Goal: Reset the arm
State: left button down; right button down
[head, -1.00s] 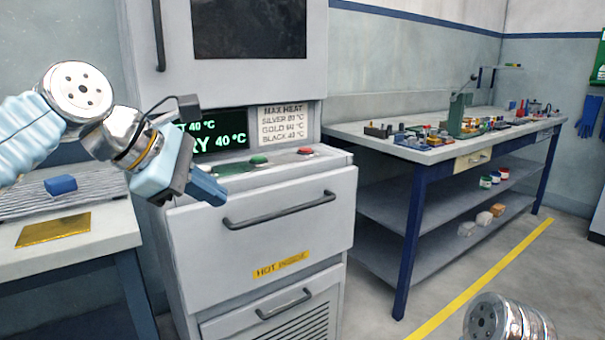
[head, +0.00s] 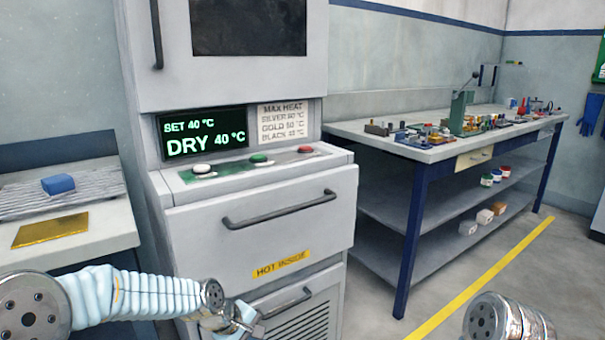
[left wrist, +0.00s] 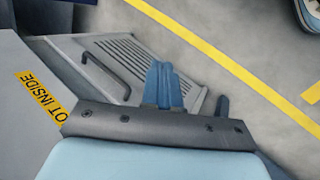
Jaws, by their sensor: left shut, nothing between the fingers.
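My left arm (head: 135,293) comes in low from the left in the head view, in front of the drying oven (head: 270,215). Its wrist end is at the bottom edge of that view, and the fingers are not clearly seen there. In the left wrist view my left gripper (left wrist: 165,82) is shut with its blue fingers together and nothing between them. Behind the fingers are the oven's lower vented panel (left wrist: 140,60) and the floor. Only a metal joint of my right arm (head: 505,318) shows at the bottom right; its gripper is out of view.
The oven display (head: 205,134) reads DRY 40 °C, above white, green and red buttons. A bench at left holds a blue block (head: 58,184) and a gold plate (head: 50,230). A cluttered workbench (head: 440,150) stands at right. A yellow line (head: 480,280) crosses clear floor.

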pick_arm(q)
jog(key=s+f+m+g, duration=0.1)
jog(key=s+f, duration=0.2)
jog(key=f, duration=0.3)
jog(key=s+f+m, duration=0.2)
jog(key=s+f, duration=0.2)
jog(key=f, duration=0.3)
jog(key=s+f+m+g, duration=0.1)
jog(key=s+f+m, duration=0.1)
jog(key=s+f, duration=0.4)
jog(key=s+f+m, duration=0.3)
jog(key=s+f, duration=0.3)
jog(key=s, duration=0.5)
jog(key=shift+g+y, duration=0.4)
